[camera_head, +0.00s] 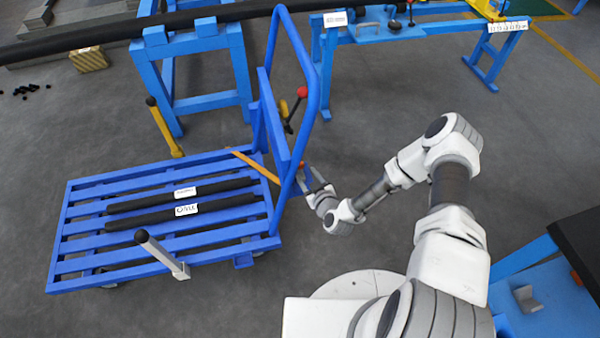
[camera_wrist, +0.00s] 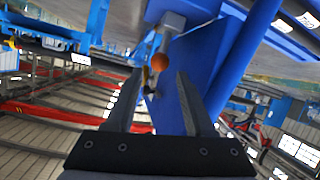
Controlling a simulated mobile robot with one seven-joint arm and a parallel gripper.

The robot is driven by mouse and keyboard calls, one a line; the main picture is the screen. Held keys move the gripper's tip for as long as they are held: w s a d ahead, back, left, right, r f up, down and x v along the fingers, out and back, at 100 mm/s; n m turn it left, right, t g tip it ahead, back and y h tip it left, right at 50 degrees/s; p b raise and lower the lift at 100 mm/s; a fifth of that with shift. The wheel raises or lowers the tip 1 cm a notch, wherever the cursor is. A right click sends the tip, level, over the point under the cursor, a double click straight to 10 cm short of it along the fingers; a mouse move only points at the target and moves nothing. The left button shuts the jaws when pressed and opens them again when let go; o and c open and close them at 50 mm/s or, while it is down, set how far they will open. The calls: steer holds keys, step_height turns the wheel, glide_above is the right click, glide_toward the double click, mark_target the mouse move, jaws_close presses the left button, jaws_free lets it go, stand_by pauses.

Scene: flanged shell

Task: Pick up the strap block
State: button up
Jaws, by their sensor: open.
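I cannot tell with certainty which thing is the strap block. My gripper (camera_head: 312,180) is at the right end of the blue cart (camera_head: 62,235), beside its upright handle frame. In the wrist view my gripper (camera_wrist: 155,88) is open, its two grey fingers apart, and I see nothing held between them. Beyond the fingertips are a blue panel (camera_wrist: 195,65) and a lever with an orange-red ball knob (camera_wrist: 159,62). In the head view a red-knobbed lever (camera_head: 301,92) stands behind the handle frame. The fingertips are partly hidden there by the frame and wrist.
Labelled black bars (camera_head: 240,184) lie on the cart slats. A grey post (camera_head: 160,252) stands at its front edge, a yellow post (camera_head: 165,128) behind. A small grey bracket (camera_head: 526,299) sits on the right blue bench. A tan block (camera_head: 88,58) lies back left.

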mark_target(302, 167)
steer(key=shift+b+x, duration=0.65)
steer(key=shift+x, duration=3.2)
jaws_close()
